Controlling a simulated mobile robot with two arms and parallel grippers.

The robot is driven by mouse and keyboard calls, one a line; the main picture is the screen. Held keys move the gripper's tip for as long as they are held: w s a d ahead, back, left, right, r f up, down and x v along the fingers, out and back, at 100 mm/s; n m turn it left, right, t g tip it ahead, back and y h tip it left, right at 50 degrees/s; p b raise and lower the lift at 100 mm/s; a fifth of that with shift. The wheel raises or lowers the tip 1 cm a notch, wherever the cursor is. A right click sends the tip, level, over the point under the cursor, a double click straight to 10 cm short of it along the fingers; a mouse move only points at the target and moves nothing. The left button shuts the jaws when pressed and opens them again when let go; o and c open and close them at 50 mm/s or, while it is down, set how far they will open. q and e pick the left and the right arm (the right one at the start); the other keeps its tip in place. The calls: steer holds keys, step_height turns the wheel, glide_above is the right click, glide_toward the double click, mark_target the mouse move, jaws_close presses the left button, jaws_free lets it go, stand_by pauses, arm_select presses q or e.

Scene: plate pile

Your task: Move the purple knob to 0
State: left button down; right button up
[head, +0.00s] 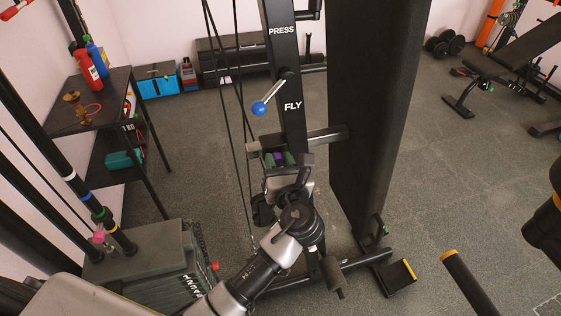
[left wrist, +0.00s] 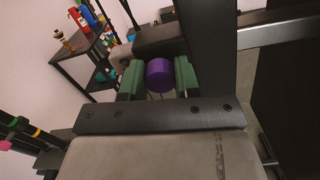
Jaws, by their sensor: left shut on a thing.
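The purple knob (left wrist: 159,75) sits between the two green fingers of my left gripper (left wrist: 158,78) in the left wrist view, and the gripper is shut on it. In the head view the knob (head: 279,158) is a small purple patch between the green fingertips, below the crossbar of the black upright (head: 287,95) marked PRESS and FLY. My wrist hides what lies below the knob. I cannot see a 0 mark or a scale. My right gripper is not in view.
A lever with a blue ball (head: 259,108) sticks out left of the upright, near hanging cables. A tall black pad (head: 372,110) stands close on the right.

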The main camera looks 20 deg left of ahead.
arm_select(q)
steer(key=shift+r, duration=0.1)
steer(key=c, duration=1.1)
jaws_free()
steer(key=shift+w, duration=0.1)
steer(key=o, duration=0.3)
steer(key=shift+w+a, duration=0.1)
steer(key=b+v, duration=0.1)
steer(key=v, duration=1)
steer(key=shift+b, duration=0.4)
steer(key=shift+w, duration=0.1)
